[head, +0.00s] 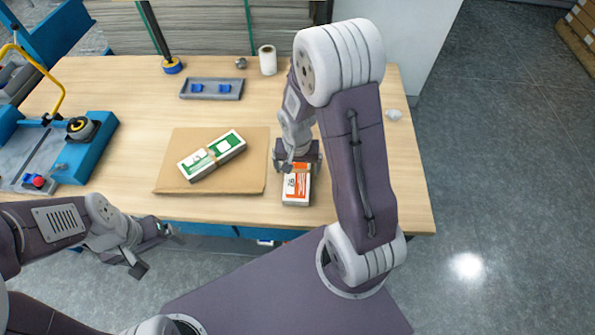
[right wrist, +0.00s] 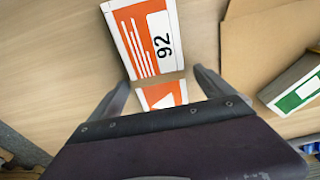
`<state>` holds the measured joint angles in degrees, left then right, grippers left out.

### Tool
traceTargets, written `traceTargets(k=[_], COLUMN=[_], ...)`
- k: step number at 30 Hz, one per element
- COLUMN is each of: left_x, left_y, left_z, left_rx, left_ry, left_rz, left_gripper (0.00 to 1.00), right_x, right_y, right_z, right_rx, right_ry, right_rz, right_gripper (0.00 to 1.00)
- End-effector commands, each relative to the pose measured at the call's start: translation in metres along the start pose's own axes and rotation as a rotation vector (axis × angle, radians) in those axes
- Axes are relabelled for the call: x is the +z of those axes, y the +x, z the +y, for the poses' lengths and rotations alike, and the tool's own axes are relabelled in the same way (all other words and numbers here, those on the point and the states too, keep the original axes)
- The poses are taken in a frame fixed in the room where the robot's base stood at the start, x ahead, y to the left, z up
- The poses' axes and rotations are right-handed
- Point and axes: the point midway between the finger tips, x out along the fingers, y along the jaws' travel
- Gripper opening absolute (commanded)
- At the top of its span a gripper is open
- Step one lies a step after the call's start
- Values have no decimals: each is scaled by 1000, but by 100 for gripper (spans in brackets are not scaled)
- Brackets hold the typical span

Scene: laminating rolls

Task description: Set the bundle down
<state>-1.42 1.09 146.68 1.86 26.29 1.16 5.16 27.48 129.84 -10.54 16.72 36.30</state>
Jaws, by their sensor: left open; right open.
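A green-and-white bundle (head: 211,155) with a tan band lies tilted on the cardboard sheet (head: 255,178). My right gripper (head: 297,163) is open over the far end of the orange bundle. In the right wrist view its fingers (right wrist: 162,82) stand apart, one on each side of the bundle; contact is not clear. My left gripper (head: 157,248) is open and empty, off the table's front edge.
A grey tray (head: 212,88) with blue pieces, a white roll (head: 267,59) and a small grey object (head: 241,63) stand at the back. A blue machine (head: 83,155) with a yellow handle takes the left side. Bare wood (head: 405,180) is free at the right.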

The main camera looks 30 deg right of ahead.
Motion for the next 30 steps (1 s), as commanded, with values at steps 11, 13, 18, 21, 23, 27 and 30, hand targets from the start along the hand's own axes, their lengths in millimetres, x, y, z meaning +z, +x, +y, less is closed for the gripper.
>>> traceTargets(k=[11, 13, 18, 21, 23, 27, 30], left_x=[0, 0, 0, 0, 0, -1, -1], left_y=[0, 0, -1, -3, -5, -11, -12], left_z=[0, 0, 0, 0, 0, 0, 0], left_rx=[0, 0, 0, 0, 0, 0, 0], left_ry=[0, 0, 0, 0, 0, 0, 0], left_rz=[0, 0, 0, 0, 0, 0, 0], left_gripper=[89, 89, 89, 89, 89, 89, 89], right_x=[0, 0, 0, -2, -3, -7, -2], right_y=[-1, -1, -2, -10, -18, -46, -58], right_z=[0, 0, 0, 0, 0, -1, 24], right_rx=[0, 0, 0, -1, -1, -3, 0], right_ry=[0, 0, 0, 0, 0, 0, 8], right_rz=[1, 0, 1, 3, 4, 7, 3], right_gripper=[10, 10, 10, 10, 10, 10, 10])
